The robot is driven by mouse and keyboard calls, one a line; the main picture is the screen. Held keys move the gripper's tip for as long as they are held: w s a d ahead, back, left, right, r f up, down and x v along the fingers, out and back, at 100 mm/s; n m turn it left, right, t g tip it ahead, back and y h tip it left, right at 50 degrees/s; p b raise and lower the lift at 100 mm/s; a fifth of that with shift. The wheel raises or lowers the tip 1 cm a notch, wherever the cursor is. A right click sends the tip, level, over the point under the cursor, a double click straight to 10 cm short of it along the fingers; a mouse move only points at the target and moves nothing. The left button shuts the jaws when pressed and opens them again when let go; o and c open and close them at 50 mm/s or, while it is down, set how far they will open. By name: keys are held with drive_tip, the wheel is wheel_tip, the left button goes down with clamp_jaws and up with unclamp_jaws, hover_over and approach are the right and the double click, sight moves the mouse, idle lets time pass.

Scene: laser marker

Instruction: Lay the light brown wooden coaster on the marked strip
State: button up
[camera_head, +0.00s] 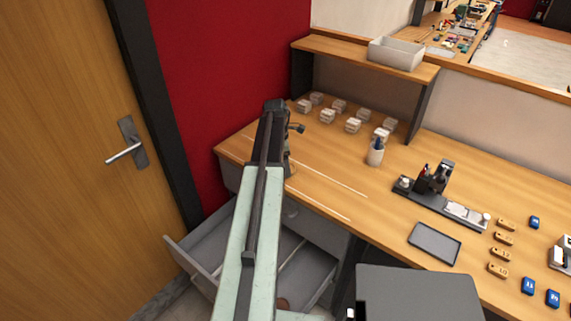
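My gripper (289,166) is over the left part of the desk, at the marked strip. The marked strip (325,191) is the band of desk between two thin pale lines. A small light brown rounded edge (292,170) shows at my gripper's tip and may be the wooden coaster. It blends with the desk, and my arm hides much of it. I cannot tell whether the fingers hold it or whether it touches the desk. The fingers are too small and dark to read. A darker brown round thing (283,303) lies in the open drawer, partly hidden.
The open grey drawer (208,246) juts out below the desk's left end. Several whitish blocks (327,116), a white bottle (375,151), a black device (435,183) and a dark tray (434,244) stand on the desk. A shelf (350,54) rises behind.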

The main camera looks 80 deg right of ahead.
wheel_tip(320, 180, up, 11)
drive_tip(key=w+p, duration=0.1)
drive_tip(key=p, duration=0.8)
drive_tip(key=shift+w+a+p, duration=0.25)
drive_tip(key=shift+w+p, duration=0.05)
drive_tip(key=shift+p, duration=0.1)
drive_tip(key=shift+f, duration=0.1)
drive_tip(key=w+a, duration=0.7)
drive_tip(key=w, duration=0.6)
drive_tip(key=w+a, duration=0.7)
drive_tip(key=w, duration=0.6)
drive_tip(key=w+a+m+t, duration=0.1)
drive_tip(key=w+a, duration=1.1)
drive_tip(key=a, duration=0.2)
drive_tip(key=w+a, duration=0.4)
drive_tip(key=a, duration=0.5)
drive_tip(key=w+a, duration=0.4)
drive_tip(key=a, duration=0.4)
drive_tip(key=a+m, duration=0.2)
drive_tip(key=a, duration=2.4)
drive_tip(key=shift+w+a+f+t, duration=0.15)
drive_tip(key=shift+w+a+t, duration=0.2)
drive_tip(key=shift+t, duration=0.05)
